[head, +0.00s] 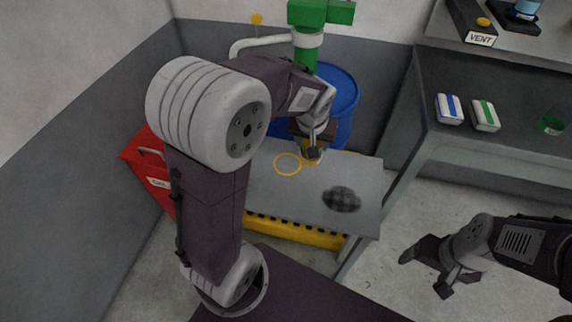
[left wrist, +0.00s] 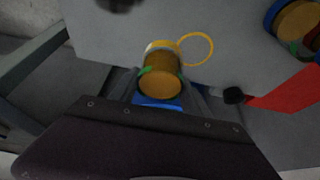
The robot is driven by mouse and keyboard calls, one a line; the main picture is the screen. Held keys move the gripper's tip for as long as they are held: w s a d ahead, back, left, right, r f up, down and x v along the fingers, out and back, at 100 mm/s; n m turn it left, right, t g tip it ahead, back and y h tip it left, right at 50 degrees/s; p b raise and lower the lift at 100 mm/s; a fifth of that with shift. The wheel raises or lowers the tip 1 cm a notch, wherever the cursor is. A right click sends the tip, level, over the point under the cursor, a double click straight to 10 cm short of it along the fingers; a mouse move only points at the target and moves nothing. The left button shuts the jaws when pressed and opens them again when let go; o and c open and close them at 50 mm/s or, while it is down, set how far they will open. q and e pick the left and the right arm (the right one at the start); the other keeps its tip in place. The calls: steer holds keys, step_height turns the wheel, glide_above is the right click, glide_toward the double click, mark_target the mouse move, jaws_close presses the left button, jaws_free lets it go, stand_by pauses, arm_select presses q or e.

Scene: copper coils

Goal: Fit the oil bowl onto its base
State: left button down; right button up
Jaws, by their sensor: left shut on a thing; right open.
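The amber oil bowl (left wrist: 160,82) is between the fingers of my left gripper (head: 314,148), which is shut on it. It shows in the left wrist view with a pale rim at its far end and small green marks on its sides. In the head view only a little of the bowl (head: 312,158) shows under the fingers, over the grey bench; I cannot tell whether it touches the bench. A green fitting on a white pipe (head: 309,14), perhaps the base, stands at the back. My right gripper (head: 427,272) is open and empty at the lower right.
A blue drum (head: 345,92) stands behind, a red box (head: 150,170) at left. Shelves (head: 470,145) stand at right.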

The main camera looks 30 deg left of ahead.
arm_select(q)
steer(key=shift+s+a+f+b, duration=0.1)
steer(key=shift+a+f+b, duration=0.85)
steer(key=shift+a+f, duration=1.15)
steer(key=shift+s+a+f+b, duration=0.1)
steer(key=shift+a+f+b, duration=0.85)
steer(key=shift+a+f, duration=1.05)
steer(key=shift+d+f, duration=0.25)
steer(key=shift+f, duration=0.15)
steer(key=c, duration=0.5)
jaws_free()
